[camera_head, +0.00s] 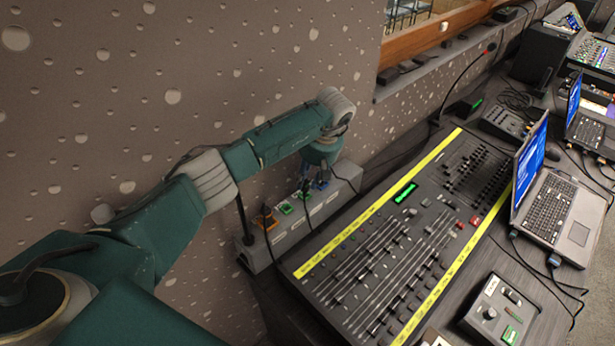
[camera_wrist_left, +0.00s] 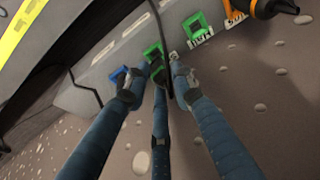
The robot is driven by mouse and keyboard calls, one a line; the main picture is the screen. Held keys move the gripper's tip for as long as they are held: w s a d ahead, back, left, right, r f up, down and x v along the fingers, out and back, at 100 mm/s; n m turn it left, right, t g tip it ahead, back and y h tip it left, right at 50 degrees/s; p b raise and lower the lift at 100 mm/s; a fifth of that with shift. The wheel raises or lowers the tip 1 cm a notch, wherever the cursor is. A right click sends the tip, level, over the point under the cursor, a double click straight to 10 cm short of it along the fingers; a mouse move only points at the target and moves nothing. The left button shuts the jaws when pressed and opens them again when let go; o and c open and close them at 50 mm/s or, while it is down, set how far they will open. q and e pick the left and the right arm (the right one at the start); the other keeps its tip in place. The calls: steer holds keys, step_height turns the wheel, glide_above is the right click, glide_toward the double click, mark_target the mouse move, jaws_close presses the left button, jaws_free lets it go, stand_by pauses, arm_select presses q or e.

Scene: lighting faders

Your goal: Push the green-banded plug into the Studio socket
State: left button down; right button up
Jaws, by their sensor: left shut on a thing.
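A grey socket strip (camera_head: 285,243) runs along the wall and carries an orange, two green and a blue socket frame. My left gripper (camera_head: 308,184) is at the strip, by the second green frame and near the blue frame (camera_head: 321,184). In the left wrist view its fingers (camera_wrist_left: 156,82) are closed together on the green-banded plug (camera_wrist_left: 156,73), which is mostly hidden between them. A green socket frame (camera_wrist_left: 153,50) is right at the fingertips. I cannot tell how deep the plug sits, and the socket labels are too small to read. My right gripper is not in view.
An orange-and-black plug (camera_wrist_left: 275,8) sits at the orange frame (camera_wrist_left: 233,13). The other green frame (camera_wrist_left: 195,25) looks empty. A dark cable (camera_wrist_left: 163,30) crosses by the fingers. A fader desk (camera_head: 375,270) stands close to the right, with a laptop (camera_head: 550,205) beyond.

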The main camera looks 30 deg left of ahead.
arm_select(q)
steer(key=shift+s+b, duration=0.15)
steer(key=shift+b, duration=0.2)
stand_by(0.8)
steer(key=shift+b, duration=0.3)
stand_by(0.3)
steer(key=shift+f+b, duration=0.35)
stand_by(0.4)
steer(key=shift+f+g+b, duration=0.3)
steer(key=shift+f+b, duration=0.25)
stand_by(1.1)
steer(key=c, duration=1.4)
jaws_free()
steer(key=shift+r, duration=0.1)
